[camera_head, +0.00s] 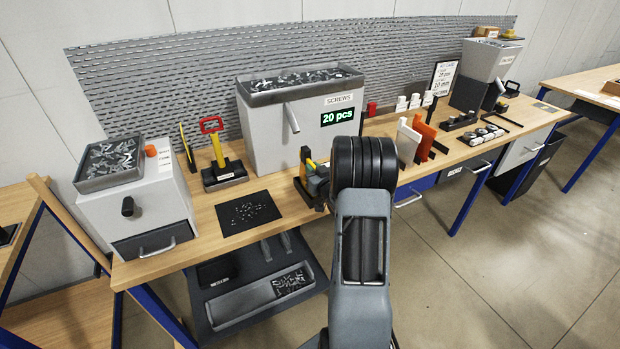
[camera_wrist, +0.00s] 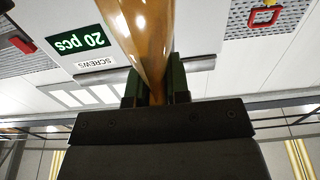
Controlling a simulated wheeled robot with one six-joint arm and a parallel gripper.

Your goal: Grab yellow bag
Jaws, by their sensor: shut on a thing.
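In the wrist view, an amber-yellow, shiny, see-through bag (camera_wrist: 148,38) runs from the top edge down between the two dark green fingers of my gripper (camera_wrist: 157,92). The fingers are shut on its narrow end. Its far end is cut off by the picture edge. In the head view my arm covers the gripper, and the bag cannot be made out for sure there. A dark thing with yellow and orange parts (camera_head: 314,175) shows just left of my arm, over the table; I cannot tell exactly what it is.
A grey screw bin (camera_head: 300,125) with a "20 pcs" display stands behind the arm; its display also shows in the wrist view (camera_wrist: 82,42). A black mat (camera_head: 248,213) lies at left. White and orange plates (camera_head: 420,138) stand to the right. A smaller bin (camera_head: 135,200) stands far left.

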